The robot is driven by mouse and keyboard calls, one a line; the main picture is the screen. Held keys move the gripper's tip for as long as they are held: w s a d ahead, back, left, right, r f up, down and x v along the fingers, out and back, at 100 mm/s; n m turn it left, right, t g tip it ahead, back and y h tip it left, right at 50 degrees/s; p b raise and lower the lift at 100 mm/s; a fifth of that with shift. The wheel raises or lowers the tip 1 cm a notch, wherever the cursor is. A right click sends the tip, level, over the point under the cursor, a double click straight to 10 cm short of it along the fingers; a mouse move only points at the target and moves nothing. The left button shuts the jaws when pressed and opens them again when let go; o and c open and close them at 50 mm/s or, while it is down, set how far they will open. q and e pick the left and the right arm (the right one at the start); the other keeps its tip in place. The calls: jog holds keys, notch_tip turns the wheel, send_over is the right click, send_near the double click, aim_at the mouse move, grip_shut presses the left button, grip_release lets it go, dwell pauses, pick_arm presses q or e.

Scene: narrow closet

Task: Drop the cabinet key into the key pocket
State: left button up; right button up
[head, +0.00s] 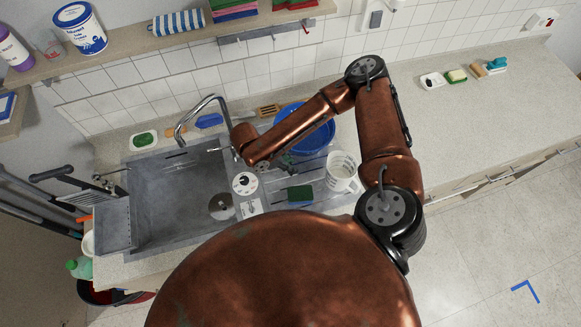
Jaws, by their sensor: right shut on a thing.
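My right arm comes in from the right, bends over the counter and reaches left to the sink. Its right gripper (250,207) appears small beneath the wrist, over the right edge of the sink. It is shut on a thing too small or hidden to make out. I cannot pick out the cabinet key or the key pocket in this view. My left gripper is not in view.
The grey sink (165,200) with its curved tap (205,102) lies left. A blue basin (318,138), a white measuring jug (342,170) and a green sponge (300,194) are right of it. The counter (490,110) is mostly clear. A shelf (120,46) runs above.

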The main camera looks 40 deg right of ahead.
jog(key=shift+d+f+p, duration=0.1)
jog(key=shift+f+p, duration=0.2)
jog(key=shift+f, duration=1.25)
jog(key=o, duration=0.8)
jog(key=shift+f, duration=0.1)
